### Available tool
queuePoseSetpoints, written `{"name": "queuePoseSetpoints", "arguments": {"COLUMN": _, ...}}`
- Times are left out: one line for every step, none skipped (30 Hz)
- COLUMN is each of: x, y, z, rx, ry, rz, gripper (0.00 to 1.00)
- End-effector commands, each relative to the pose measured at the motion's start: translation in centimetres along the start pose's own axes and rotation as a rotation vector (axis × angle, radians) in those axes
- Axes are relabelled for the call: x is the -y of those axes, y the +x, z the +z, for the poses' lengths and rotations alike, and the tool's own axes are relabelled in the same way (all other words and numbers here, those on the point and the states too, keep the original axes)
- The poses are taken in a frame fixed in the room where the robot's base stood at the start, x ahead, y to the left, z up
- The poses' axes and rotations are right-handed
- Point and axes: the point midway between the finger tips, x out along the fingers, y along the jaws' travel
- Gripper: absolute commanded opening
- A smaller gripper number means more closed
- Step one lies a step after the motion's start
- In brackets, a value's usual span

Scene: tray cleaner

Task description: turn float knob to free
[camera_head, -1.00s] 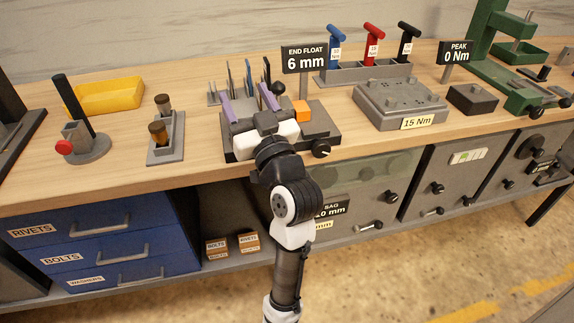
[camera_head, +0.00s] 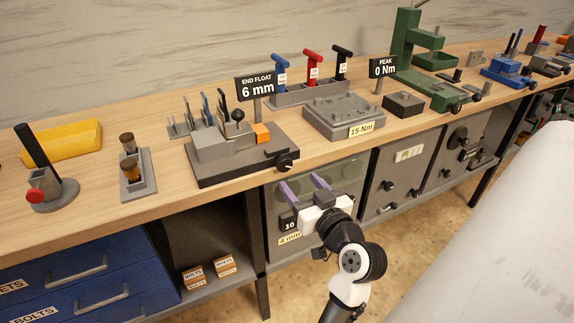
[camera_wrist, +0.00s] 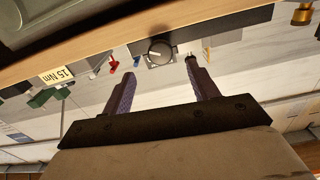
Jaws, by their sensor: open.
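The float knob (camera_head: 285,161) is a round black knob on the front right of the grey end-float fixture (camera_head: 215,174). The sign above the fixture (camera_head: 257,87) reads END FLOAT 6 mm. In the wrist view the knob (camera_wrist: 159,52) shows with a pale pointer mark, beyond and between my fingertips. My gripper (camera_head: 303,180) has purple fingers and is open and empty. In the head view it is in front of the bench, below and slightly right of the knob, apart from it. It also shows in the wrist view (camera_wrist: 160,75).
The grey 15 Nm block (camera_head: 345,115) stands to the right. Below the bench edge, a panel with a 10 mm sign (camera_head: 289,222) is close to my gripper.

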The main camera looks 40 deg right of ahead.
Motion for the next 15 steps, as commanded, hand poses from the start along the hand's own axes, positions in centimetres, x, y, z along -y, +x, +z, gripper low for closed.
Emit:
{"name": "queuePoseSetpoints", "arguments": {"x": 0.1, "y": 1.2, "z": -0.3, "rx": 0.001, "ry": 0.002, "rz": -0.004, "gripper": 0.59}}
{"name": "queuePoseSetpoints", "arguments": {"x": 0.1, "y": 1.8, "z": -0.3, "rx": 0.001, "ry": 0.001, "rz": -0.004, "gripper": 0.59}}
{"name": "queuePoseSetpoints", "arguments": {"x": 0.1, "y": 2.6, "z": -0.3, "rx": 0.0, "ry": 0.002, "rz": -0.003, "gripper": 0.59}}
{"name": "queuePoseSetpoints", "arguments": {"x": 0.1, "y": 3.2, "z": -0.3, "rx": 0.0, "ry": 0.001, "rz": -0.003, "gripper": 0.59}}
{"name": "queuePoseSetpoints", "arguments": {"x": 0.1, "y": 3.7, "z": -0.3, "rx": 0.0, "ry": 0.001, "rz": -0.003, "gripper": 0.59}}
{"name": "queuePoseSetpoints", "arguments": {"x": 0.1, "y": 4.3, "z": -0.2, "rx": 0.0, "ry": 0.001, "rz": -0.002, "gripper": 0.59}}
{"name": "queuePoseSetpoints", "arguments": {"x": 0.1, "y": 4.8, "z": -0.2, "rx": 0.001, "ry": 0.0, "rz": -0.002, "gripper": 0.59}}
{"name": "queuePoseSetpoints", "arguments": {"x": 0.1, "y": 5.2, "z": -0.2, "rx": 0.001, "ry": 0.0, "rz": -0.001, "gripper": 0.59}}
{"name": "queuePoseSetpoints", "arguments": {"x": 0.0, "y": 5.7, "z": -0.2, "rx": 0.0, "ry": 0.001, "rz": -0.001, "gripper": 0.59}}
{"name": "queuePoseSetpoints", "arguments": {"x": 0.1, "y": 6.0, "z": -0.2, "rx": -0.001, "ry": 0.0, "rz": -0.001, "gripper": 0.59}}
{"name": "queuePoseSetpoints", "arguments": {"x": 0.1, "y": 6.2, "z": -0.2, "rx": -0.001, "ry": 0.0, "rz": -0.001, "gripper": 0.59}}
{"name": "queuePoseSetpoints", "arguments": {"x": 0.1, "y": 6.5, "z": -0.1, "rx": 0.0, "ry": 0.0, "rz": -0.001, "gripper": 0.59}}
{"name": "queuePoseSetpoints", "arguments": {"x": 0.1, "y": 6.7, "z": -0.1, "rx": 0.0, "ry": 0.0, "rz": -0.001, "gripper": 0.59}}
{"name": "queuePoseSetpoints", "arguments": {"x": 0.0, "y": 6.8, "z": -0.1, "rx": 0.0, "ry": 0.0, "rz": 0.0, "gripper": 0.59}}
{"name": "queuePoseSetpoints", "arguments": {"x": 0.0, "y": 6.9, "z": -0.1, "rx": 0.0, "ry": 0.0, "rz": 0.0, "gripper": 0.59}}
